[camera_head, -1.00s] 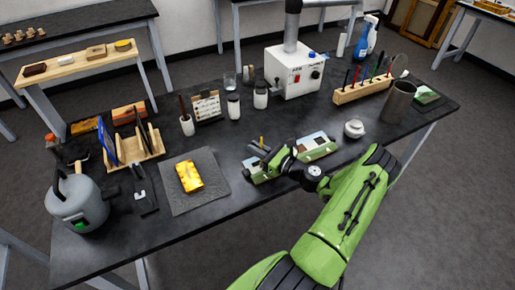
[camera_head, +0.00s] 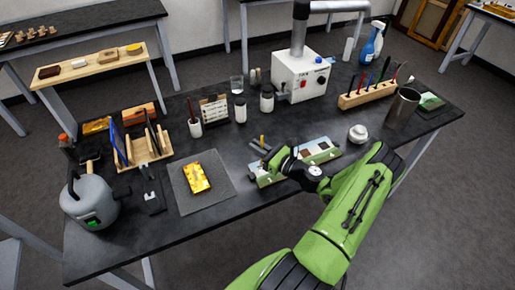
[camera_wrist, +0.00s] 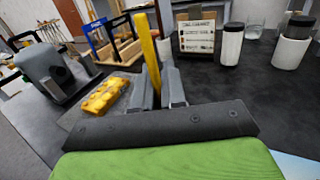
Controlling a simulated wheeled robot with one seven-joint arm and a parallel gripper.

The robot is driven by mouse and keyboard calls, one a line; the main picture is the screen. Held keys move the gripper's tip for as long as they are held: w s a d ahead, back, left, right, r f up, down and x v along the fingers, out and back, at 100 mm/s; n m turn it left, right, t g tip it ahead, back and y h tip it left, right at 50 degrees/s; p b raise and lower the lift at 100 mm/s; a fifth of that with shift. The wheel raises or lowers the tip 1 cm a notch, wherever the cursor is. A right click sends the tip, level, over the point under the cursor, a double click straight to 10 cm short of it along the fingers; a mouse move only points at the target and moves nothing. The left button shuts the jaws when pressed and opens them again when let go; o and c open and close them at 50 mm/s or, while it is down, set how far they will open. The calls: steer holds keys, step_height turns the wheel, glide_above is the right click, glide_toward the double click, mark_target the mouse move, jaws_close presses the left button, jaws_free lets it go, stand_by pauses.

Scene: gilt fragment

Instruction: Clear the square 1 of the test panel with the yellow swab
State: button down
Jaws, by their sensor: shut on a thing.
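My gripper (camera_head: 258,147) is over the left part of the test panel (camera_head: 321,148), a pale green and cream board lying on the dark bench. It is shut on the yellow swab (camera_wrist: 148,50), which stands upright between the fingers in the wrist view. A short piece of the swab also shows above the fingers in the head view (camera_head: 262,139). My wrist and arm hide the middle of the panel. The squares and their numbers cannot be read, and the swab's lower tip is hidden. I cannot tell whether it touches the panel.
A gilt fragment (camera_head: 196,178) lies on a grey mat (camera_head: 219,193) left of the panel. A white lidded jar (camera_head: 357,133) stands to the right. Behind are bottles (camera_head: 240,109), a white extractor box (camera_head: 304,80) and a wooden tool rack (camera_head: 366,94). A metal cup (camera_head: 402,108) stands far right.

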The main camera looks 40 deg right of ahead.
stand_by(0.3)
steer(key=f+b, duration=0.1)
steer(key=w+f+b, duration=0.1)
steer(key=b, duration=0.1)
steer(key=shift+w+d+f, duration=0.2)
steer(key=shift+f, duration=0.2)
steer(key=shift+w+d+f, duration=0.1)
steer(key=shift+w+f, duration=0.15)
steer(key=shift+r, duration=0.1)
steer(key=shift+f+b, duration=0.4)
steer(key=shift+b, duration=0.05)
steer(key=shift+d, duration=0.15)
stand_by(0.4)
